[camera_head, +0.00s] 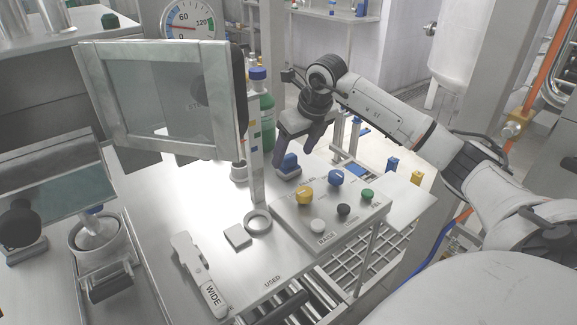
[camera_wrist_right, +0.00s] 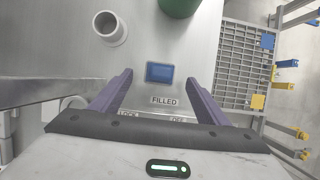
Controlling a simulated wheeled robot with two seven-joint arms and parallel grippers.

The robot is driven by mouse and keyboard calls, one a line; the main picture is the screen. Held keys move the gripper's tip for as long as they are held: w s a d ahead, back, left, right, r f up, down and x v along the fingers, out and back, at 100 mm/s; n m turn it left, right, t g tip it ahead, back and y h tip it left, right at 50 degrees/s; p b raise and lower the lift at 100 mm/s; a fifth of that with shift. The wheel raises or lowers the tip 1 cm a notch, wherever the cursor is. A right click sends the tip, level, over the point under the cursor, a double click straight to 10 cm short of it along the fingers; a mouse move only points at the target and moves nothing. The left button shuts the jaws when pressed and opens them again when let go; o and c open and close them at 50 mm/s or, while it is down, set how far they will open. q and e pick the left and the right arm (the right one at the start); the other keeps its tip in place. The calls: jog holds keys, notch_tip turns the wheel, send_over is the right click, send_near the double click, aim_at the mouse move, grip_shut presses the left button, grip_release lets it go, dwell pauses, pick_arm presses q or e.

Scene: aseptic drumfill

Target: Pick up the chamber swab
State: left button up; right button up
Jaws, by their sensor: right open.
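A blue block on a grey base (camera_head: 289,164) stands on the steel worktop, beneath my right gripper (camera_head: 295,152); I take it for the chamber swab, though no label names it. In the right wrist view the blue block (camera_wrist_right: 159,72) shows from above, just beyond a FILLED label. My right gripper (camera_wrist_right: 160,79) is open, with its two purple fingers spread and nothing between them. The block appears centred ahead of the fingertips, seemingly below them and apart. My left gripper is not in view.
A control panel (camera_head: 325,229) with coloured knobs stands near the block. A green bottle (camera_head: 267,116) and a framed glass panel (camera_head: 160,98) stand behind and left. A WIDE-labelled tool (camera_head: 199,276), a ring (camera_head: 257,222) and a small grey block (camera_head: 238,237) lie on the worktop.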

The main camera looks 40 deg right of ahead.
aim_at(291, 156)
jog(key=x, duration=0.4)
jog(key=shift+w+d+f, duration=0.1)
jog(key=shift+w+f, duration=0.1)
jog(key=shift+w, duration=0.1)
jog(key=c, duration=1.2)
notch_tip(291, 156, up, 10)
jog(key=shift+r, duration=0.1)
jog(key=shift+c, duration=0.2)
